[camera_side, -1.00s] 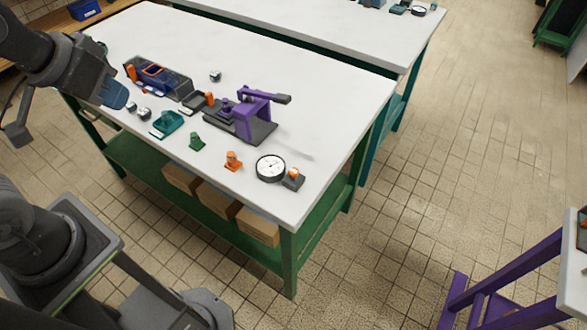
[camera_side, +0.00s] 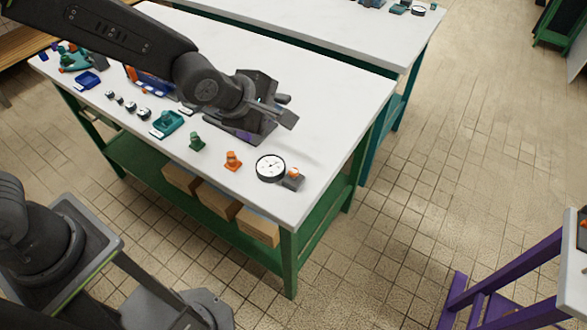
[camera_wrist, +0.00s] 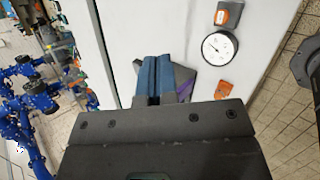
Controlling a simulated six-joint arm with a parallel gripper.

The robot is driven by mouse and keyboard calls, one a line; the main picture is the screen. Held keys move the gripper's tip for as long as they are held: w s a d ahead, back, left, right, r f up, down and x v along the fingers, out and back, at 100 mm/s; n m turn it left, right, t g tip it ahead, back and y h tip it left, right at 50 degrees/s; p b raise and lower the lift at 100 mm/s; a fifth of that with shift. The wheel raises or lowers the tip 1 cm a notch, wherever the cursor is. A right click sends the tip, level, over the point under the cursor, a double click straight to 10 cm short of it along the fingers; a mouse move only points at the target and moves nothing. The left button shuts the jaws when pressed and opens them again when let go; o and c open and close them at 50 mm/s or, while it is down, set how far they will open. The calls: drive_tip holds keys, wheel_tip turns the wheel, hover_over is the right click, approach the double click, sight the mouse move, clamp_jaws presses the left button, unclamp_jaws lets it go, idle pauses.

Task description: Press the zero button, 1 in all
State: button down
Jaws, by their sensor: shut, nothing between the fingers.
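A round white dial gauge (camera_side: 270,168) with a black rim lies near the front right corner of the white table. Right beside it is a small grey block with an orange button (camera_side: 293,176), which I take as the zero button. In the wrist view the dial (camera_wrist: 218,46) is right of my fingers, with the orange-topped block (camera_wrist: 228,14) above it. My gripper (camera_wrist: 153,72) is shut and empty, its blue fingers together. In the side view my gripper hangs above the purple-and-grey lever press, back and left of the dial; its fingertips are hidden there.
The purple-and-grey press (camera_side: 248,134) is largely covered by my gripper. An orange piece (camera_side: 233,160) and a green piece (camera_side: 196,141) stand left of the dial. A teal tray (camera_side: 168,124) lies farther left. The table's right part is clear.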

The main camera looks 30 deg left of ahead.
sight(294, 173)
drive_tip(key=d+f+n, duration=0.1)
drive_tip(key=w+d+f+n, duration=0.1)
drive_tip(key=d+f+n, duration=0.1)
drive_tip(key=shift+w+d+f+h, duration=0.15)
drive_tip(key=shift+d+f+h, duration=0.15)
drive_tip(key=shift+h, duration=0.1)
drive_tip(key=shift+a+f, duration=0.1)
drive_tip(key=shift+f, duration=4.3)
drive_tip(key=shift+f, duration=0.15)
drive_tip(key=shift+f, duration=0.25)
drive_tip(key=shift+f, duration=0.95)
drive_tip(key=shift+r, duration=1.35)
